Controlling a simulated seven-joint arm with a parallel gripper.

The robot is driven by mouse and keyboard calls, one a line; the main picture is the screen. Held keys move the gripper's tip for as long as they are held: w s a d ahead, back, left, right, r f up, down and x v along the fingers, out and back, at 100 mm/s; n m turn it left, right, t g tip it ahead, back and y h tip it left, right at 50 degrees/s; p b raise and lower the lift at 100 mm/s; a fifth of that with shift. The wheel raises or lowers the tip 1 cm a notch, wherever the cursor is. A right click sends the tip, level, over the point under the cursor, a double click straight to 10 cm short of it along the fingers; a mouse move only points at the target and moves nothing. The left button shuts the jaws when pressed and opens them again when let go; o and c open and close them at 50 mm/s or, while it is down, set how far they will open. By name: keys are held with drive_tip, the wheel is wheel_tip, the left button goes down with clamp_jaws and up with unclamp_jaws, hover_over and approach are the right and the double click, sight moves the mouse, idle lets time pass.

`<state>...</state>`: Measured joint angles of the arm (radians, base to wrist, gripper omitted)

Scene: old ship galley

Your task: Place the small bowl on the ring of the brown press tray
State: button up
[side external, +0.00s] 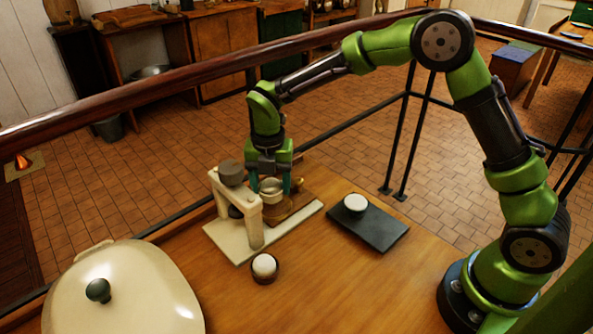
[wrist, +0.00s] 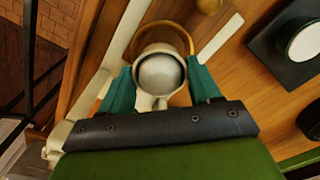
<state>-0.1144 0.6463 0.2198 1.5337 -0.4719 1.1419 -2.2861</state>
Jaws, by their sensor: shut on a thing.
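The small bowl (side external: 271,186) is pale metal and upright. My gripper (side external: 272,184) is shut on it, with a teal finger on either side. The wrist view shows the bowl (wrist: 160,72) from above, empty, between the fingertips. The brown press tray (side external: 296,208) lies on the cream press base, just below and to the right of the bowl. A brown curved rim (wrist: 186,38) shows beyond the bowl in the wrist view and looks like the ring; the bowl hides part of it. I cannot tell whether the bowl touches the ring.
The cream press frame (side external: 256,228) with a grey top weight (side external: 231,173) stands close to the left of my gripper. A dark slab (side external: 375,232) bears a white round piece (side external: 355,203). A large cream lidded pot (side external: 140,285) stands front left.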

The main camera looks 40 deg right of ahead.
sight(272, 193)
drive_tip(key=shift+s+f, duration=0.1)
drive_tip(key=shift+f, duration=1.45)
drive_tip(key=shift+f, duration=0.1)
drive_tip(key=o, duration=1.1)
